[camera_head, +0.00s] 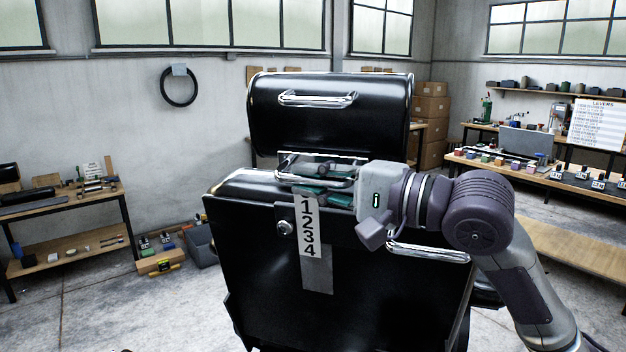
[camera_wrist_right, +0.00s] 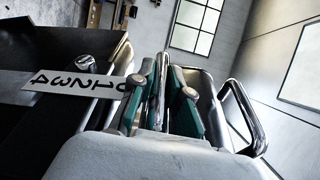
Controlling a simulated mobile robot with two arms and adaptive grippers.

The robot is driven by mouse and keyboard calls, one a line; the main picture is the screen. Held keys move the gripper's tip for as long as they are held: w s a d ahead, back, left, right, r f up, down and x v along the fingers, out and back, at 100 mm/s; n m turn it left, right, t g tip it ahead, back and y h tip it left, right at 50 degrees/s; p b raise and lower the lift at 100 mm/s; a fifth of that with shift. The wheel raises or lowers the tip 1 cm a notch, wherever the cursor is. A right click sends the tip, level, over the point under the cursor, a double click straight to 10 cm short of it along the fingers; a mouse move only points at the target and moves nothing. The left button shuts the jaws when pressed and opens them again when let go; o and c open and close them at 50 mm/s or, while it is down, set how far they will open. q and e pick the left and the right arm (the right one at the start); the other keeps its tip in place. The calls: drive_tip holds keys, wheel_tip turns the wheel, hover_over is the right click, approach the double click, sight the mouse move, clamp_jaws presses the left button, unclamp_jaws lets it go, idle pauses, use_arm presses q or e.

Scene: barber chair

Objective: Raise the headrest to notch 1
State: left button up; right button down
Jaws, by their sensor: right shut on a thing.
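The black headrest (camera_head: 330,120) stands above the black backrest (camera_head: 380,285), seen from behind, with a visible gap between them. A chrome handle (camera_head: 318,99) is on its upper back. A grey strip (camera_head: 316,270) on the backrest shows 1, 2, 3, 4 downward; its top end is hidden by my gripper. It also shows in the right wrist view (camera_wrist_right: 45,85). My right gripper (camera_head: 315,180) comes from the right, its green fingers shut on a lower chrome bar (camera_wrist_right: 160,85) below the headrest. I cannot read the present notch. My left gripper is out of view.
A round knob (camera_head: 284,227) sits left of the strip. Another chrome handle (camera_head: 428,252) is on the backrest under my right wrist. Workbenches stand left (camera_head: 75,205) and right (camera_head: 570,185), apart from the chair.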

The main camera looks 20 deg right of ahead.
drive_tip(key=c, duration=1.1)
unclamp_jaws()
drive_tip(key=shift+r, duration=0.1)
drive_tip(key=shift+c, duration=0.2)
drive_tip(key=shift+d, duration=0.1)
drive_tip(key=v, duration=1.2)
